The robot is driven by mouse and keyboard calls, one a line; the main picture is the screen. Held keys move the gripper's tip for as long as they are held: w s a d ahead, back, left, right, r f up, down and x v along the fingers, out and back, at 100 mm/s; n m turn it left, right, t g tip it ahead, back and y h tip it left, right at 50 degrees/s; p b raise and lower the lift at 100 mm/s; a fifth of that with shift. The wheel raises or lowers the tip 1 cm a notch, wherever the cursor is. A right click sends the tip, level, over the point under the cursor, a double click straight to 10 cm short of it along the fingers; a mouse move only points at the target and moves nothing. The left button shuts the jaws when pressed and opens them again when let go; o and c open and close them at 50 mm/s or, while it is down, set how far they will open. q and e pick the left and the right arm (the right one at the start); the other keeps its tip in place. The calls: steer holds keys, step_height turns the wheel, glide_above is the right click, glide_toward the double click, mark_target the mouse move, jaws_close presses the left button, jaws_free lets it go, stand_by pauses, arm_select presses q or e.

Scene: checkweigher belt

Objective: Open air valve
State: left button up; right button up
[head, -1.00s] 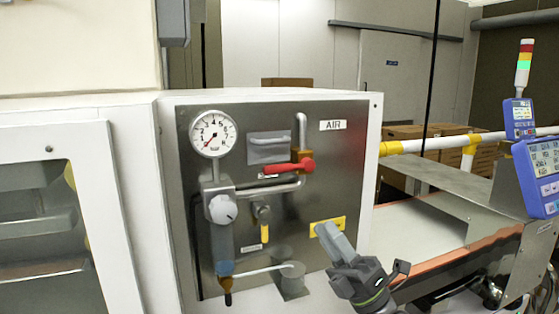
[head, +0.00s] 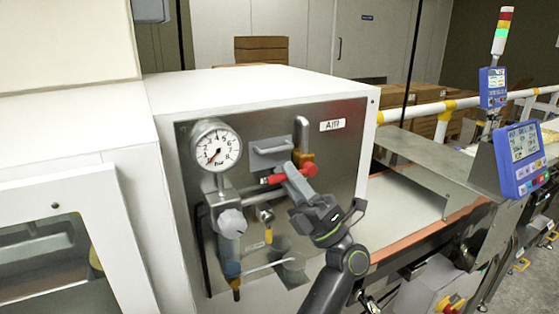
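The air valve's red lever (head: 271,180) lies roughly level across the steel panel, its grip end to the left of its pivot (head: 308,169), under the "AIR" label (head: 332,125). The pressure gauge (head: 217,146) to its left has its needle pointing down-left, near the low end of the scale. My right gripper is not in view.
A grey regulator knob (head: 231,222) and a small yellow-handled valve (head: 265,212) sit on the panel left of my gripper. The conveyor belt (head: 410,205), blue display units (head: 520,160) and a stack light (head: 502,30) stand to the right. Cardboard boxes (head: 262,50) are behind.

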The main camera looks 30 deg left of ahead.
arm_select(q)
steer(key=shift+a+r, duration=0.2)
steer(key=shift+r, duration=0.05)
jaws_close()
